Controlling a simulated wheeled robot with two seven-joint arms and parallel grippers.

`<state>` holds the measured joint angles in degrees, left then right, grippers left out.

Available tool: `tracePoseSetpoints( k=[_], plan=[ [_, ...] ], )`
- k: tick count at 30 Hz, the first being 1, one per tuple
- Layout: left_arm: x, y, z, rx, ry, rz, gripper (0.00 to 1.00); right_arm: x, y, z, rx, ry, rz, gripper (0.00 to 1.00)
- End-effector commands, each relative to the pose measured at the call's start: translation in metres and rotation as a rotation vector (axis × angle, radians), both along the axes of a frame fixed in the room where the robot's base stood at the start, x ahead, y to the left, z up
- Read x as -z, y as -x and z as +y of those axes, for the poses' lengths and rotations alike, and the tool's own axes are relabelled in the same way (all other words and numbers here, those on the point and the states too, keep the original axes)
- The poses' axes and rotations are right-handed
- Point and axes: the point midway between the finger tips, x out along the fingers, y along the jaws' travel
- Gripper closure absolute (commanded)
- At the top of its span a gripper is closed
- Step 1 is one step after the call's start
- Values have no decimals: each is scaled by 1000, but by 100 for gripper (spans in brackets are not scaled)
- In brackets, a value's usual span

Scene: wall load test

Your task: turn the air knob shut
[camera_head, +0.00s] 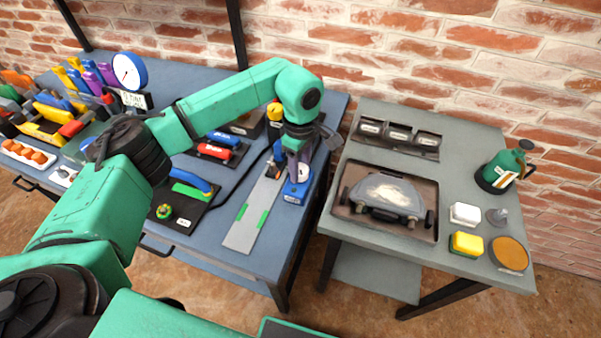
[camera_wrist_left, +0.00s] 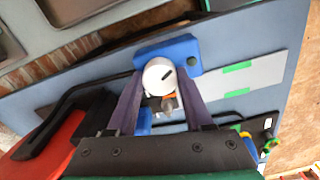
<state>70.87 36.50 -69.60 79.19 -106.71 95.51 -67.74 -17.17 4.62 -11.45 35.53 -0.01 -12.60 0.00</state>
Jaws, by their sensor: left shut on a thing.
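The air knob (camera_wrist_left: 159,72) is a round white knob with a dark mark on its face. It sits on a blue block (camera_wrist_left: 190,52), beside a grey strip with green patches. In the head view the blue block (camera_head: 293,194) stands near the right edge of the blue table, with the knob partly hidden by my gripper. My left gripper (camera_head: 291,163) comes down over it from above. In the left wrist view my gripper's two dark purple fingers (camera_wrist_left: 160,80) lie on either side of the knob, shut on it. My right gripper is not in view.
The grey strip (camera_head: 244,228) lies left of the block on the blue table (camera_head: 222,245). A black board with a blue-handled valve (camera_head: 195,180) lies farther left. A grey side table (camera_head: 345,215) stands across a gap to the right. A round gauge (camera_head: 129,71) stands at the back left.

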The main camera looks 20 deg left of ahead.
Motion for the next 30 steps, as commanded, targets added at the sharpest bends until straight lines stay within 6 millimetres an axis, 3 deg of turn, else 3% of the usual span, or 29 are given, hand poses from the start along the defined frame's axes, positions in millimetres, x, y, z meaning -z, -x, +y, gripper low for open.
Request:
tracePoseSetpoints(
  k=[3, 15, 30],
  plan=[
    [2, -2, 0, 107, 1, -7, 100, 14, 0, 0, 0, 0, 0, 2],
    [-1, -2, 0, 427, 2, -7, 100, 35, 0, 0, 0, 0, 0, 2],
    [-3, -2, 0, 569, 3, -8, 100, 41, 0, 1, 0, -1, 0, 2]
  ],
)
